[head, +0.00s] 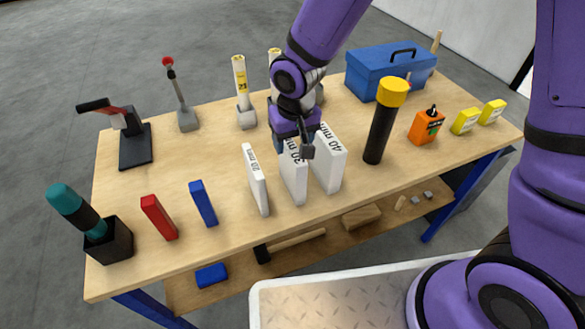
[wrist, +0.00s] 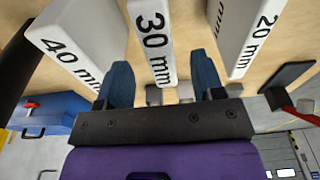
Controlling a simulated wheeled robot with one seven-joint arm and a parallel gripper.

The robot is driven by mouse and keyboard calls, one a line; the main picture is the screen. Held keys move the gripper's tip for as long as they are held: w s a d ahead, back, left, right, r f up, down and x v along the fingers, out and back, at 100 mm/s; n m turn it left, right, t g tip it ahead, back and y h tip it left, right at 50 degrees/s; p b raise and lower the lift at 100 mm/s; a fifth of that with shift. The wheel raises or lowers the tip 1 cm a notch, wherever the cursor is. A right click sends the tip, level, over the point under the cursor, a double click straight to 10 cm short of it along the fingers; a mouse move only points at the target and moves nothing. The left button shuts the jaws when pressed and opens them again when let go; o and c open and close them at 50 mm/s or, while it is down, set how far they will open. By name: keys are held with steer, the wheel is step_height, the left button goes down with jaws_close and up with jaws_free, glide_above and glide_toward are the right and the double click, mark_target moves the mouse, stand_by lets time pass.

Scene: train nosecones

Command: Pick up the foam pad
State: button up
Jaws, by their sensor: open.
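Three white slabs stand upright in a row on the bench, marked 20 mm (head: 258,190), 30 mm (head: 292,184) and 40 mm (head: 330,165). I cannot tell by look alone which one the task calls the foam pad. My gripper (head: 294,146) is open at the top of the 30 mm slab and partly hides it. In the wrist view, the 30 mm slab (wrist: 152,35) appears between the two blue fingers of my gripper (wrist: 161,80), with space on both sides. The 40 mm slab (wrist: 80,35) and 20 mm slab (wrist: 243,35) flank it outside the fingers.
On the wooden bench (head: 230,245), a blue block (head: 203,204) and red block (head: 159,217) stand left of the slabs. A black cylinder with yellow cap (head: 380,120) stands right. A blue toolbox (head: 385,72) and yellow-labelled tubes (head: 241,85) are behind.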

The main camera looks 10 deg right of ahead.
mark_target(292, 148)
steer(key=shift+w+a+f, duration=0.1)
steer(key=shift+w+f, duration=0.15)
steer(key=shift+f, duration=1.2)
steer(key=shift+w+a+f, duration=0.1)
steer(key=shift+w+f, duration=0.1)
steer(key=shift+f, duration=1.2)
jaws_close()
